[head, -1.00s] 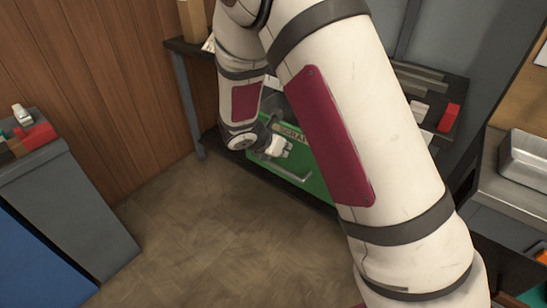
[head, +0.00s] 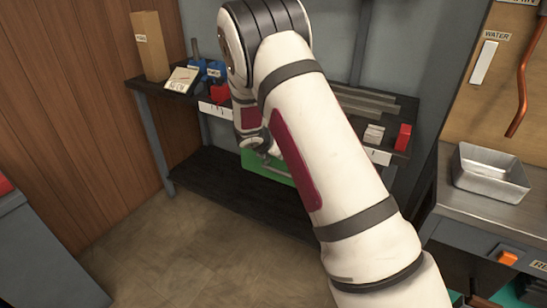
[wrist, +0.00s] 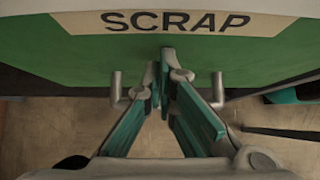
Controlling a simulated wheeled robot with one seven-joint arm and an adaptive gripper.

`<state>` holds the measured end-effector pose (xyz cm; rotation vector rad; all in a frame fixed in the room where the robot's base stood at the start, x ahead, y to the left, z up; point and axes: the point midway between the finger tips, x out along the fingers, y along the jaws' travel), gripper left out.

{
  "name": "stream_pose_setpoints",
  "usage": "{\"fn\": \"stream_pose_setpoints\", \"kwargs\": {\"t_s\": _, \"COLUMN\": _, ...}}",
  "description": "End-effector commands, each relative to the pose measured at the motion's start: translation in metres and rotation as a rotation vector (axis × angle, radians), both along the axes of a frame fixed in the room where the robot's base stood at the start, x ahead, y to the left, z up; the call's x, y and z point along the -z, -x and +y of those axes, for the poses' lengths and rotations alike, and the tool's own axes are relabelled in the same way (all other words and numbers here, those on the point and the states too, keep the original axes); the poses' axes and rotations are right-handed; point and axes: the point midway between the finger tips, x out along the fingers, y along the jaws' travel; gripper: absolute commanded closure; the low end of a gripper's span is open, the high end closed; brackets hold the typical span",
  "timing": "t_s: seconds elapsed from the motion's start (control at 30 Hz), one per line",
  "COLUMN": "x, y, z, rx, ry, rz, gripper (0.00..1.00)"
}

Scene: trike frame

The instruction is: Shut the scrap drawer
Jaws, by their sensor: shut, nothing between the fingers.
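The scrap drawer (head: 262,168) shows its green front under the dark workbench in the head view, partly hidden by my arm. In the wrist view its green front (wrist: 250,58) fills the top, with a pale SCRAP label (wrist: 180,22). Two posts of its metal handle (wrist: 117,88) stand out left and right of my fingers; the bar between them is mostly hidden. My gripper (wrist: 165,62) is shut and empty, its fingertips at or very near the green front below the label. I cannot tell whether they touch it, or how far the drawer stands out.
The workbench (head: 150,85) carries a paper bag (head: 150,46), red and blue items, and grey bars. A low shelf (head: 205,178) lies beneath it. A metal tray (head: 490,172) stands on a counter at right. A grey cabinet (head: 45,250) stands at left. Floor between is clear.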

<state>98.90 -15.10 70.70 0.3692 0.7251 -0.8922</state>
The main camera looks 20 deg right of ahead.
Motion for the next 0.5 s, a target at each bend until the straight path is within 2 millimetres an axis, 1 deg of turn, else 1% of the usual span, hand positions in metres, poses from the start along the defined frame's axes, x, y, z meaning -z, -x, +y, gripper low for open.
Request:
{"fn": "stream_pose_setpoints", "kwargs": {"t_s": 0.03, "x": -0.0001, "y": -0.0021, "z": -0.0042, "rx": 0.002, "ry": 0.0, "rz": -0.001, "gripper": 1.0}}
{"fn": "stream_pose_setpoints", "kwargs": {"t_s": 0.2, "x": -0.0003, "y": -0.0074, "z": -0.0102, "rx": 0.0, "ry": 0.0, "rz": 0.0, "gripper": 1.0}}
{"fn": "stream_pose_setpoints", "kwargs": {"t_s": 0.5, "x": -0.0005, "y": -0.0096, "z": -0.0139, "rx": 0.0, "ry": 0.002, "rz": -0.001, "gripper": 1.0}}
